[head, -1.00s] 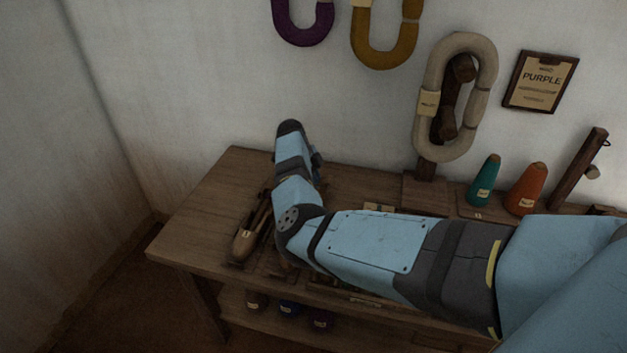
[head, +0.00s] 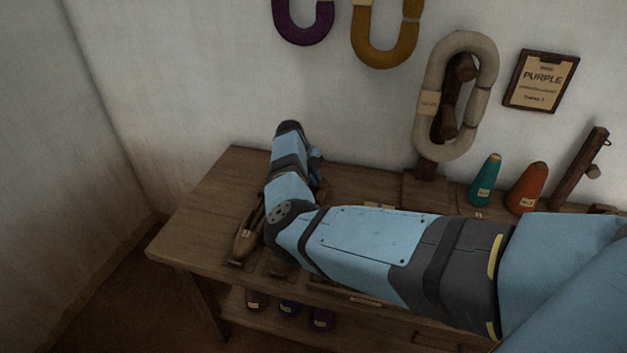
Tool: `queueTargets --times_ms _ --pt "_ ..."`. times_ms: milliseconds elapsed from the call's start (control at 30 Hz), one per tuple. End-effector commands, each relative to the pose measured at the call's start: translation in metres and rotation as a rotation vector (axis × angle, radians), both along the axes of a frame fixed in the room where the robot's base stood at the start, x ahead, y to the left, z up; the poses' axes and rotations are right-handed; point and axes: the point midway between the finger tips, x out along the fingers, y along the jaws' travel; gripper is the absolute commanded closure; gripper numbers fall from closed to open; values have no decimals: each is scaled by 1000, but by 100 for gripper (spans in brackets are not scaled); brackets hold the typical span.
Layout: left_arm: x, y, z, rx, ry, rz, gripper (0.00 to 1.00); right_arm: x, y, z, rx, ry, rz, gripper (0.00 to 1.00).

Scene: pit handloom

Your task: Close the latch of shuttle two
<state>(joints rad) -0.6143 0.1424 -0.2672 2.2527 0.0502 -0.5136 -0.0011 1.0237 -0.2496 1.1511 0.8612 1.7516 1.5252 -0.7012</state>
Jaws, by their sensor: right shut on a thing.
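A long brown wooden shuttle (head: 247,240) with a small pale label lies near the left end of the bench; its number is too small to read surely, and my right arm covers its right side. My right gripper (head: 317,178) is mostly hidden behind my right wrist, above the bench. It is shut on a brown wooden piece (head: 323,191), seemingly shuttle two, of which only a sliver shows. The latch is hidden, so I cannot see whether it is open or closed. My left gripper is not in view.
The wooden bench (head: 200,215) is bare at its left end. Teal (head: 485,180) and orange (head: 527,188) cones stand at the back right. A pale yarn hank (head: 484,95) hangs on a post. A card reading PURPLE (head: 541,80) is on the wall. Several dark spools (head: 289,307) sit below.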

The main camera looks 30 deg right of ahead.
Motion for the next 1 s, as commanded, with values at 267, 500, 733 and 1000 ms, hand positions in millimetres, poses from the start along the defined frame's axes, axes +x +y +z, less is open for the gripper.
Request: queueTargets --times_ms 267,500,733,1000 --pt "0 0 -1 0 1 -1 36 0 0 0 -6 -5 -17 100" --pt "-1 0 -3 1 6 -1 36 0 0 0 -6 -5 -16 85" --pt "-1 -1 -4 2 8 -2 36 0 0 0 -6 -5 -15 80" --pt "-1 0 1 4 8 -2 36 8 8 27 -6 -8 -14 80"
